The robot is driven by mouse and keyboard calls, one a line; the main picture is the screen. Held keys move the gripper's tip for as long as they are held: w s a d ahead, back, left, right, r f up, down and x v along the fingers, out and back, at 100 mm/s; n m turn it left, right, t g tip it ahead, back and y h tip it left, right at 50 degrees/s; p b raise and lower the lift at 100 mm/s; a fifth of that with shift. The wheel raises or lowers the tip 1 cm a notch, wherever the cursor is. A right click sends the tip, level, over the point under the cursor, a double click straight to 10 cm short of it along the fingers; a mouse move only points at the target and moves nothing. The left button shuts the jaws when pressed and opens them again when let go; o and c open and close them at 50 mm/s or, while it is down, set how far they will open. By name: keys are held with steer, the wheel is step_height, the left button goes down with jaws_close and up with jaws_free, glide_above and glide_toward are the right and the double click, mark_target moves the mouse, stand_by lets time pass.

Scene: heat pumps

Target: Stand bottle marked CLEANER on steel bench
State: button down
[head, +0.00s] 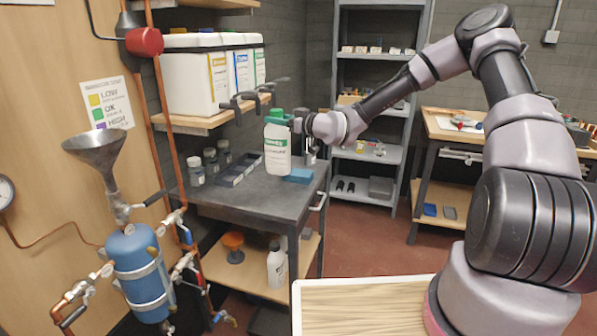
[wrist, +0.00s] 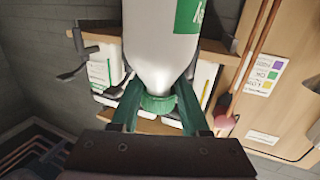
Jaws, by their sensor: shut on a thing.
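A white bottle (head: 277,150) with a green cap and a green-and-white label is upright over the steel bench (head: 235,195); its lettering is too small to read for sure. My gripper (head: 290,122) reaches in from the right and is shut on the bottle at its green cap. In the wrist view the bottle (wrist: 162,55) appears cap down between the fingers of my gripper (wrist: 158,103). The bottle's base is near the bench top, but I cannot tell whether it touches.
A blue block (head: 298,175) lies on the bench right of the bottle. A dark divided tray (head: 238,172) and several small jars (head: 197,170) stand to the left. White containers (head: 195,80) fill the shelf above. Another white bottle (head: 277,266) stands on the lower shelf. The bench front is clear.

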mark_target(279, 147)
step_height(279, 147, down, 5)
steer(key=shift+d+f, duration=0.15)
steer(key=shift+f, duration=2.15)
steer(key=shift+c, duration=2)
jaws_free()
steer(key=shift+f, duration=0.1)
